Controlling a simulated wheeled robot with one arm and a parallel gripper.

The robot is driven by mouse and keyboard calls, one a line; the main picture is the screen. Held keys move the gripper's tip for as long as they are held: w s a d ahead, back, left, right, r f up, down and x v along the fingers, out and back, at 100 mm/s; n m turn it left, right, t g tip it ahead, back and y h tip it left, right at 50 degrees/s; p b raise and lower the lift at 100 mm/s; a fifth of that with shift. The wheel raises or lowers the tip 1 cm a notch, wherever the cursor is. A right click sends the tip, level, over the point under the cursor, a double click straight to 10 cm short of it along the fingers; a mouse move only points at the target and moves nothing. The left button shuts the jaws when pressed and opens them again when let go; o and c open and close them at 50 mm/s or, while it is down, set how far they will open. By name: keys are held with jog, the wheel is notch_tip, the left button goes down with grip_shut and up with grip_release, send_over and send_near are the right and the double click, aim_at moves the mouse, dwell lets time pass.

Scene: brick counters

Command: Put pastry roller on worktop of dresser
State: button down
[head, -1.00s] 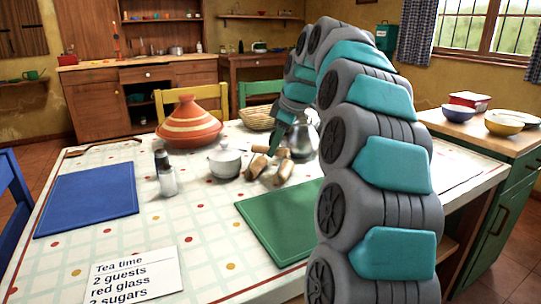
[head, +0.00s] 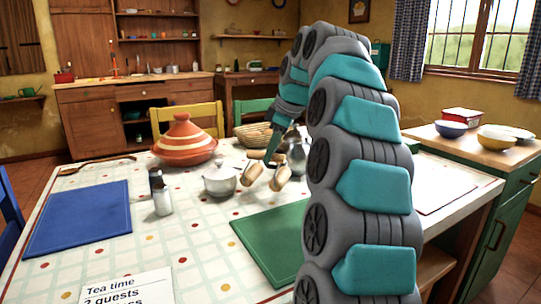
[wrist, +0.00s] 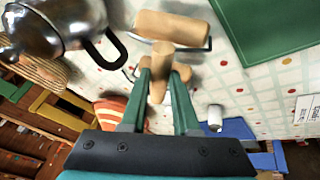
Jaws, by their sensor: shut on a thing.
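The pastry roller (head: 252,173) is a pale wooden tool with rollers on wire frames. My gripper (head: 270,160) is shut on its wooden handle and holds it over the patterned table. The wrist view shows the large roller (wrist: 172,28) beyond the fingertips (wrist: 163,72), with part of the tool between and behind the fingers. The dresser (head: 75,112) is a brown wooden cabinet at the back left in the head view. Its worktop (head: 100,82) carries a red item at its left end and small vessels farther right.
Near the roller are a lidded white pot (head: 219,181), a metal teapot (head: 297,158) and a green board (head: 270,240). A tagine (head: 185,142), a shaker (head: 161,195) and a blue board (head: 80,218) lie left. Chairs (head: 187,120) stand between table and dresser.

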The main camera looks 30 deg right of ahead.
jog(key=s+d+r+b, duration=0.1)
jog(key=s+d+b, duration=0.1)
jog(key=s, duration=1.3)
jog(key=shift+s+r, duration=0.25)
